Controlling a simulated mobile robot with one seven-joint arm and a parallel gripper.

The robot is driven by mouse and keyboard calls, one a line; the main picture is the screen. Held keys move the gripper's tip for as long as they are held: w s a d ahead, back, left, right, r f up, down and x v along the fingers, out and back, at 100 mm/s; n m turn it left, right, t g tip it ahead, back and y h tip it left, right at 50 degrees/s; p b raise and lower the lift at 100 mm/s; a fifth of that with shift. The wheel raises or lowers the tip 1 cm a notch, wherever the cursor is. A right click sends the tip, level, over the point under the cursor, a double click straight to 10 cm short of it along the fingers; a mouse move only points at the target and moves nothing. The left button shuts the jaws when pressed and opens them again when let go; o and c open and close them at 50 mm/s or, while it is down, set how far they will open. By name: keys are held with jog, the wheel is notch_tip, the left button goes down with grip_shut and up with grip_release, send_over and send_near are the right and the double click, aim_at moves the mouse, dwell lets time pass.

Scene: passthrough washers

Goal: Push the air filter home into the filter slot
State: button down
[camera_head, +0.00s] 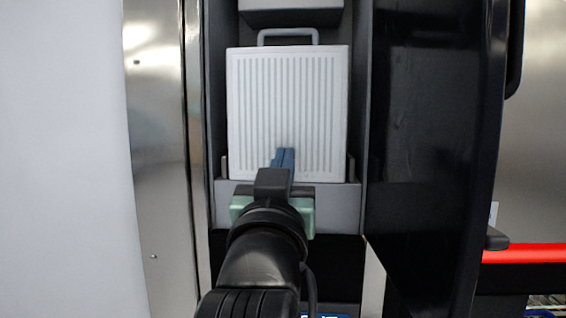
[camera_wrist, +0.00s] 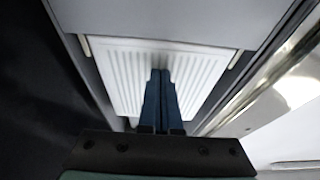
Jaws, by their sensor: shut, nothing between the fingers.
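The air filter (camera_head: 287,85) is a white ribbed panel with a grey handle (camera_head: 288,35) at its top. It stands between grey side walls, with its lower edge at the grey front lip of the filter slot (camera_head: 338,205). In the wrist view the filter's ribbed face (camera_wrist: 125,75) lies beyond the fingers. My gripper (camera_head: 285,154) is shut and empty, with its blue fingertips over the lower middle of the filter face. The fingertips (camera_wrist: 160,74) appear at or very near the face; I cannot tell if they touch. My gripper hides part of the lip.
A dark open door panel (camera_head: 430,120) stands to the right of the slot. A shiny metal frame (camera_head: 160,130) runs along the left. A grey block (camera_head: 290,15) sits above the filter handle. A red strip (camera_head: 525,253) is at far right.

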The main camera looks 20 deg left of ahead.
jog(key=s+d, duration=0.1)
jog(key=s, duration=0.5)
jog(key=shift+d, duration=0.4)
dwell(0.7)
jog(key=shift+s, duration=0.15)
